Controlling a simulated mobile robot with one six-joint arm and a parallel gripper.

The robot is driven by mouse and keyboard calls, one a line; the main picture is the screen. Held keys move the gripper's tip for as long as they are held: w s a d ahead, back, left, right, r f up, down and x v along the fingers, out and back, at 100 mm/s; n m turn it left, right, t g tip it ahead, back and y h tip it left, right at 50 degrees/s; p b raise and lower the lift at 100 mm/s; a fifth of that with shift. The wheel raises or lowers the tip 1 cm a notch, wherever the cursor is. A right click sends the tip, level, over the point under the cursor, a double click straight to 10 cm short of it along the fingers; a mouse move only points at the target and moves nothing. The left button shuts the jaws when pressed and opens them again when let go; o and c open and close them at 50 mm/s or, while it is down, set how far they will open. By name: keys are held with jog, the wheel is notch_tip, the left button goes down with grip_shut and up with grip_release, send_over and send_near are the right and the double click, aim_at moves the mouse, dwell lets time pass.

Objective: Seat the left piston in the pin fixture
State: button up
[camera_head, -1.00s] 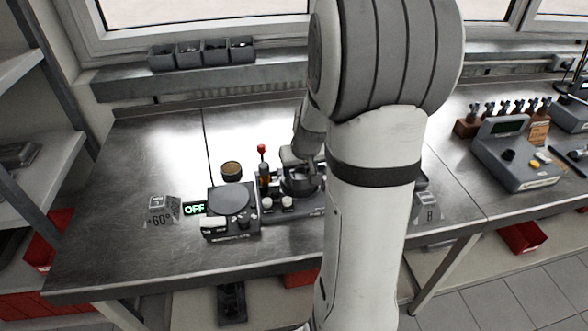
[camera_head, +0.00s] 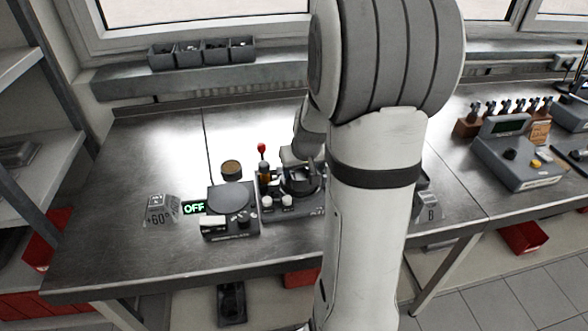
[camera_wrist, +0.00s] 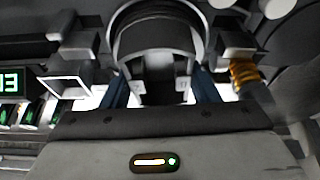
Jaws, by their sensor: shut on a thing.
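My gripper (camera_wrist: 160,92) points down over the pin fixture (camera_head: 290,210), with its two blue fingers either side of a dark grey, round-bodied piston (camera_wrist: 155,42). The fingers are shut on the piston. In the head view my arm hides much of the gripper, and a dark round part shows beneath it at the fixture. The fixture stands on the bench and has a red-knobbed lever (camera_head: 262,148) at its left. I cannot tell whether the piston touches the fixture's seat.
A hotplate-like unit (camera_head: 232,205) with an OFF display (camera_head: 194,208) stands left of the fixture. A small round tin (camera_head: 231,168) lies behind it. A grey console (camera_head: 515,160) stands at the right. The left part of the bench (camera_head: 130,150) is largely clear.

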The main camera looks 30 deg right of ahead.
jog(key=shift+f+b, duration=0.3)
jog(key=shift+b, duration=0.05)
dwell(0.7)
jog(key=o, duration=1.5)
jog(key=shift+o, duration=0.6)
jog(key=shift+f, duration=0.1)
jog(key=shift+o, duration=1.3)
jog(key=shift+s, duration=0.1)
